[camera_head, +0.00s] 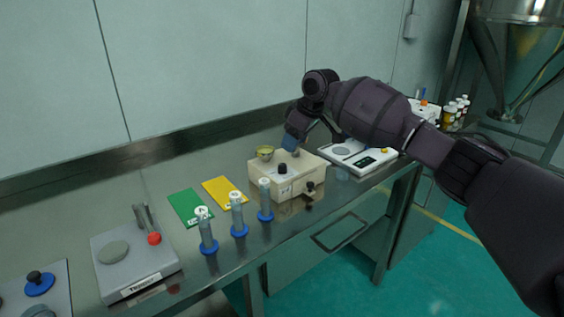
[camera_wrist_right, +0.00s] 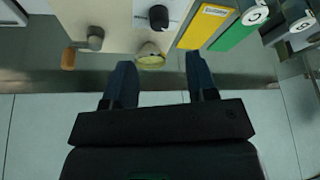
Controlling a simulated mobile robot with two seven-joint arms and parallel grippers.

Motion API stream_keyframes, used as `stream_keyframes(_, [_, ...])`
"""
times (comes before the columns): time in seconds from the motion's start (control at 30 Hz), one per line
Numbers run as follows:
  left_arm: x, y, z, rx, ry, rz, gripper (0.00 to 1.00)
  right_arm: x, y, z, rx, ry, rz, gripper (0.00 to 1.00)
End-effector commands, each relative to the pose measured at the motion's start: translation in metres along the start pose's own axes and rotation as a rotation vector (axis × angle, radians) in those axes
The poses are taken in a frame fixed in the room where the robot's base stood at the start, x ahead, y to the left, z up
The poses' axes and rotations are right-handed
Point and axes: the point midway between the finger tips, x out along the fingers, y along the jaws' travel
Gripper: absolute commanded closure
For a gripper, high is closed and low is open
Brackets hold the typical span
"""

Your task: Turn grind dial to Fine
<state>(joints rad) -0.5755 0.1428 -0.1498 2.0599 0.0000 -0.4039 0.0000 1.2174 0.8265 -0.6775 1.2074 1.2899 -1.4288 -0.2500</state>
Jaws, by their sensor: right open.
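The grinder is a beige box (camera_head: 285,184) on the steel bench. A black knob (camera_head: 282,168) stands on its top and another dark knob (camera_head: 310,186) is on its front. My right gripper (camera_head: 291,143) hangs just above the back of the box, fingers pointing down. That view shows a black knob (camera_wrist_right: 158,15) beside a pale label plate and a grey knob (camera_wrist_right: 95,38), both clear of the fingers. Dial markings are too small to read. My left gripper is out of view.
A yellowish cup (camera_head: 265,152) sits at the box's back left. Yellow (camera_head: 223,192) and green (camera_head: 188,206) mats and several blue-based vials (camera_head: 239,216) stand to the left. A white scale (camera_head: 358,158) is to the right. The wall is close behind.

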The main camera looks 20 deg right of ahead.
Motion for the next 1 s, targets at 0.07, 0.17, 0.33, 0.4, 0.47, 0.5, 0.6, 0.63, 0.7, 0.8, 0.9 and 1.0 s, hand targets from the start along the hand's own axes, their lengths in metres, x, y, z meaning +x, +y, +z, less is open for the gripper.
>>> stream_keyframes(0.07, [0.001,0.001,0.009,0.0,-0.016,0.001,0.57,0.018,0.0,0.002,0.001,-0.006,-0.003,0.48])
stream_keyframes(0.17, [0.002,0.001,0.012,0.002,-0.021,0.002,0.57,0.037,0.0,0.002,0.001,-0.005,-0.004,0.48])
stream_keyframes(0.33, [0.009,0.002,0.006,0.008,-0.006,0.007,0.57,0.064,0.0,0.002,0.0,-0.004,-0.003,0.48])
stream_keyframes(0.4, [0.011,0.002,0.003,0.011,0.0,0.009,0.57,0.072,0.0,0.002,0.001,-0.004,-0.002,0.48])
stream_keyframes(0.47, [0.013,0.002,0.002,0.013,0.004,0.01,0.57,0.079,0.0,0.002,0.001,-0.004,-0.002,0.48])
stream_keyframes(0.5, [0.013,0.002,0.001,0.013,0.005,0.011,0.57,0.082,0.0,0.002,0.001,-0.004,-0.002,0.48])
stream_keyframes(0.6, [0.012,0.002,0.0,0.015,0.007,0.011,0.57,0.087,0.0,0.001,0.0,-0.002,-0.001,0.48])
stream_keyframes(0.63, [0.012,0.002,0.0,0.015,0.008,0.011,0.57,0.088,0.0,0.001,0.0,-0.001,-0.001,0.48])
stream_keyframes(0.7, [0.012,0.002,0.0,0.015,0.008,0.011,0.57,0.089,0.0,0.001,0.0,-0.001,-0.001,0.48])
stream_keyframes(0.8, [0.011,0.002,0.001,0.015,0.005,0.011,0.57,0.089,0.0,0.0,0.0,0.0,0.0,0.48])
stream_keyframes(0.9, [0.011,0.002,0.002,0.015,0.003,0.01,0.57,0.088,0.0,0.0,-0.001,0.0,0.0,0.48])
stream_keyframes(1.0, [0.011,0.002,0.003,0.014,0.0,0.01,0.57,0.088,0.0,0.0,0.0,-0.001,0.0,0.54])
